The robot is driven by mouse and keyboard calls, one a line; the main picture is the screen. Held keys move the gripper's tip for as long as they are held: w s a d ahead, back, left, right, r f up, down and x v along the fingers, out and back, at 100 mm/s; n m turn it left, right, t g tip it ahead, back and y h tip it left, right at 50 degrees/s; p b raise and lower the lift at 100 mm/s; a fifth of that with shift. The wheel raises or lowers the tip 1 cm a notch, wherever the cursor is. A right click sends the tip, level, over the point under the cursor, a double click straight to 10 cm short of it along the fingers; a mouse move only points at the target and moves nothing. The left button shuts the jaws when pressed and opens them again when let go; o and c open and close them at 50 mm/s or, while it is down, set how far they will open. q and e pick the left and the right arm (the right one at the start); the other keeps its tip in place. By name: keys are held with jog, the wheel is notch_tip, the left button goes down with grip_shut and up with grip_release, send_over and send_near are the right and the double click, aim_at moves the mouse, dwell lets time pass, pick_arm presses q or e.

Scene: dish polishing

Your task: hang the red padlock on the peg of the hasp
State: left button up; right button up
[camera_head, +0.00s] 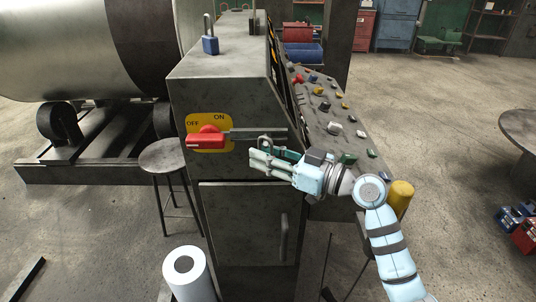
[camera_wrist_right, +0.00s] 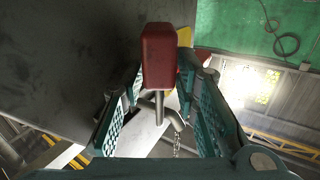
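In the wrist view the red padlock (camera_wrist_right: 158,55) sits between the two fingers of my right gripper (camera_wrist_right: 161,85), which are shut on its sides. A grey metal shackle leg runs from its body, beside a curved metal piece with a small chain. In the head view my right gripper (camera_head: 256,160) is just in front of the cabinet, under the grey hasp bar (camera_head: 245,133). A grey shackle loop (camera_head: 265,140) stands above the fingers, close to the bar. The padlock's red body is hidden there. I cannot tell whether the shackle is around the peg. My left gripper is out of view.
A red switch handle (camera_head: 206,141) on a yellow OFF/ON plate (camera_head: 216,121) is left of the gripper. A blue padlock (camera_head: 210,45) stands on the cabinet (camera_head: 225,90). A sloped button panel (camera_head: 325,122) lies behind the right wrist. A stool (camera_head: 162,157) stands left.

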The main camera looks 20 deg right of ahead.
jog(key=shift+o, duration=0.8)
jog(key=shift+d, duration=0.1)
